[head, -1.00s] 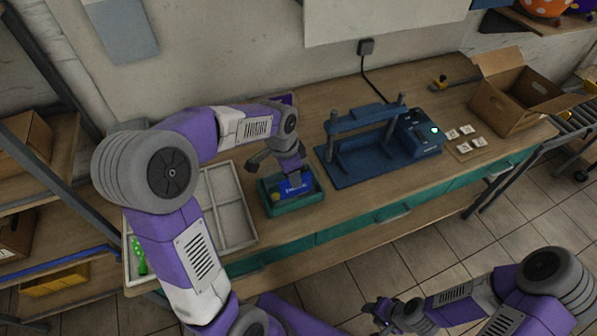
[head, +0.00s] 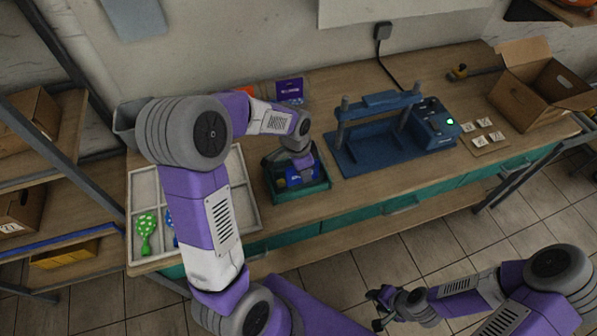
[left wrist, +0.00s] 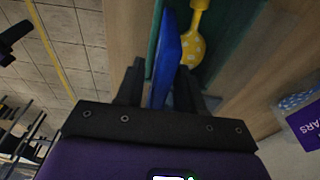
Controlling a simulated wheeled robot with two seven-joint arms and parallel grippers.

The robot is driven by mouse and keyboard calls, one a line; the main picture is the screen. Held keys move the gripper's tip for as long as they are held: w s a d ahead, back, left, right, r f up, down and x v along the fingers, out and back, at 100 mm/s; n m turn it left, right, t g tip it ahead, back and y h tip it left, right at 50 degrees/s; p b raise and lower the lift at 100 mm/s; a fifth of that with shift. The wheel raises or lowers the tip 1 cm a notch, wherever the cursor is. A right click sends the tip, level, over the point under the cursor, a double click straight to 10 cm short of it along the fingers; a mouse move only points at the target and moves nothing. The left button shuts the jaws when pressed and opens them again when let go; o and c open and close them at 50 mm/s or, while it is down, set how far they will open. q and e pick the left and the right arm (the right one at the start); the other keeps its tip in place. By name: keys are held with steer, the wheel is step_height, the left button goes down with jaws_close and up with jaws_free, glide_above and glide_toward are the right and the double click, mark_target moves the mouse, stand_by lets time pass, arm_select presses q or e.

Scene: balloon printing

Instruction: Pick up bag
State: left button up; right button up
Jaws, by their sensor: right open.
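A blue bag (head: 304,177) stands in a small green bin (head: 307,192) on the workbench, partly hidden by my left gripper (head: 287,172), which is down over the bin. In the left wrist view, the bag (left wrist: 168,58) rises between the two dark fingertips of the left gripper (left wrist: 160,85). The fingers look apart, one on each side of the bag, and I see no clear grip. A yellow dotted balloon (left wrist: 193,45) lies beside the bag. My right gripper (head: 378,306) is open and empty, low at the right, away from the bench.
A sectioned white tray (head: 250,222) with green and blue dotted balloons is left of the bin. A blue press (head: 385,142) stands right of it. A purple box (head: 290,90) is behind. An open cardboard box (head: 535,90) and white cards (head: 484,136) are at far right.

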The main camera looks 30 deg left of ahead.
arm_select(q)
jaws_close()
steer(key=shift+r, duration=0.15)
